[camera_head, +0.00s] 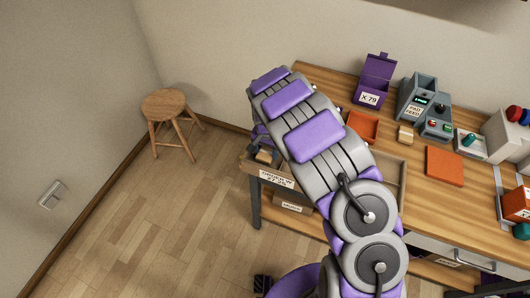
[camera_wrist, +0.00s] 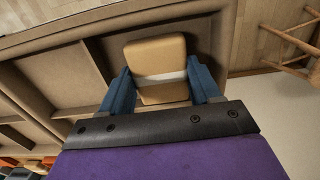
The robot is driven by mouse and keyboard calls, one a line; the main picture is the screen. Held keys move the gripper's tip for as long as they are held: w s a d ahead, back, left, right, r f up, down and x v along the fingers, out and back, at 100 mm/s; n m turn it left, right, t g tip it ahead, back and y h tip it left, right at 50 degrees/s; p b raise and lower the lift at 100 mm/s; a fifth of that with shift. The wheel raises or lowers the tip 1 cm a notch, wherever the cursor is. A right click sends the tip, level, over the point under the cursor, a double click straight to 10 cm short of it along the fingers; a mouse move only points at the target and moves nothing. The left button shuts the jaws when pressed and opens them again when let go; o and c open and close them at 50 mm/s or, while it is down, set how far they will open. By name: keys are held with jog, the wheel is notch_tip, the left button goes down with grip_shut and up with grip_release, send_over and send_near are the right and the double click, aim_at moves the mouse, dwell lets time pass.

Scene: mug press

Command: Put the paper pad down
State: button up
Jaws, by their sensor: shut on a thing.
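The paper pad (camera_wrist: 158,52) is a tan block with a white band around it. In the wrist view it sits between the two blue fingers of my gripper (camera_wrist: 161,82), which are shut on it. Behind the pad is the open wooden drawer (camera_wrist: 70,75) with dividers. I cannot tell whether the pad touches the drawer floor. In the head view the pad (camera_head: 264,156) shows small at the drawer's left end, and my arm hides much of the drawer. The drawer has a white label (camera_head: 277,178) on its front.
The wooden desk (camera_head: 480,205) holds a purple box (camera_head: 372,92), a grey pad feed machine (camera_head: 416,98), another small tan block (camera_head: 405,134), an orange tray (camera_head: 362,126) and an orange square (camera_head: 444,166). A wooden stool (camera_head: 168,104) stands at the left. The floor (camera_head: 165,225) between is clear.

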aim_at(266, 152)
jog(key=shift+d+f, duration=0.25)
jog(key=shift+d, duration=0.15)
jog(key=shift+d+r, duration=0.15)
jog(key=shift+d, duration=0.1)
jog(key=shift+s, duration=0.1)
jog(key=o, duration=0.6)
jog(key=shift+a+f, duration=0.2)
jog(key=shift+a, duration=0.15)
jog(key=o, duration=0.4)
jog(key=shift+a, duration=0.5)
jog(key=shift+d+r, duration=0.2)
jog(key=shift+d, duration=0.5)
jog(key=r, duration=0.3)
jog(key=a+r+p, duration=0.1)
jog(key=r, duration=0.2)
jog(key=shift+a+p, duration=0.15)
jog(key=shift+p, duration=0.15)
jog(key=r, duration=0.4)
jog(key=d+r+p, duration=0.1)
jog(key=r, duration=0.1)
